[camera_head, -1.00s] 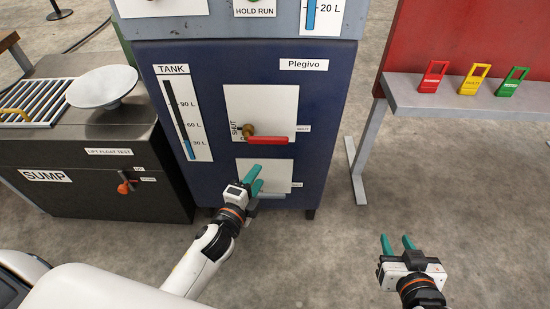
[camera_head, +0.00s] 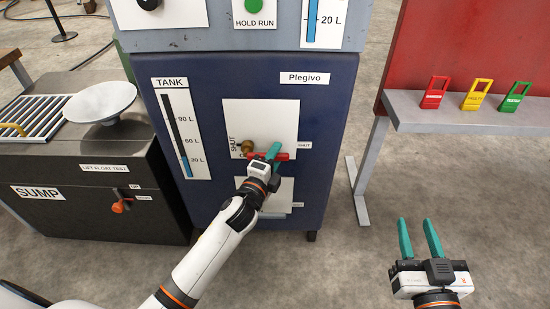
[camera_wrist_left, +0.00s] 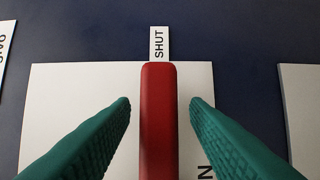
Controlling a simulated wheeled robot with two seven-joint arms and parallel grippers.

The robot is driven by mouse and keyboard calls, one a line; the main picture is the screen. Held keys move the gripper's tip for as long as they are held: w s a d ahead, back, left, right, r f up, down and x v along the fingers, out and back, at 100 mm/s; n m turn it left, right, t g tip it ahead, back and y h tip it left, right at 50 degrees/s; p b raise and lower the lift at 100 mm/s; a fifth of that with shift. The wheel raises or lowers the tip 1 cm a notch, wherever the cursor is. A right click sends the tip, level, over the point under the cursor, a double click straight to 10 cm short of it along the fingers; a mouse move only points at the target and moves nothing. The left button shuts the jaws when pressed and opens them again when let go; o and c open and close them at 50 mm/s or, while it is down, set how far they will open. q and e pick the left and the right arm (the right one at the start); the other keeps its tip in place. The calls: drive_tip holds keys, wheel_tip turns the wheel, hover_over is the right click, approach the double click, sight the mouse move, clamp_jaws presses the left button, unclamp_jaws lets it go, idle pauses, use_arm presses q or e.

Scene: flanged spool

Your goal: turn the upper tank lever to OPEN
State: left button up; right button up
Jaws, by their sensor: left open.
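The upper tank lever (camera_head: 282,156) is a red bar on a brass pivot (camera_head: 247,147), on a white plate in the blue cabinet. It lies roughly level and points right toward a SHUT label (camera_head: 305,145). My left gripper (camera_head: 267,154) is open at the lever. In the left wrist view the red lever (camera_wrist_left: 158,120) runs between the two green fingers of the left gripper (camera_wrist_left: 160,104), with a gap on each side. Part of a word ending in N shows beside it. My right gripper (camera_head: 417,222) is open and empty at the lower right.
A lower white plate (camera_head: 282,193) is partly hidden behind my left gripper. The SUMP box (camera_head: 90,190) with an orange handle (camera_head: 121,206) stands left. A grey shelf (camera_head: 440,118) with red, yellow and green tags is at right. The floor between is clear.

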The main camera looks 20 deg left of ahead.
use_arm(q)
drive_tip(key=shift+w, duration=0.15)
drive_tip(key=shift+c, duration=0.2)
clamp_jaws()
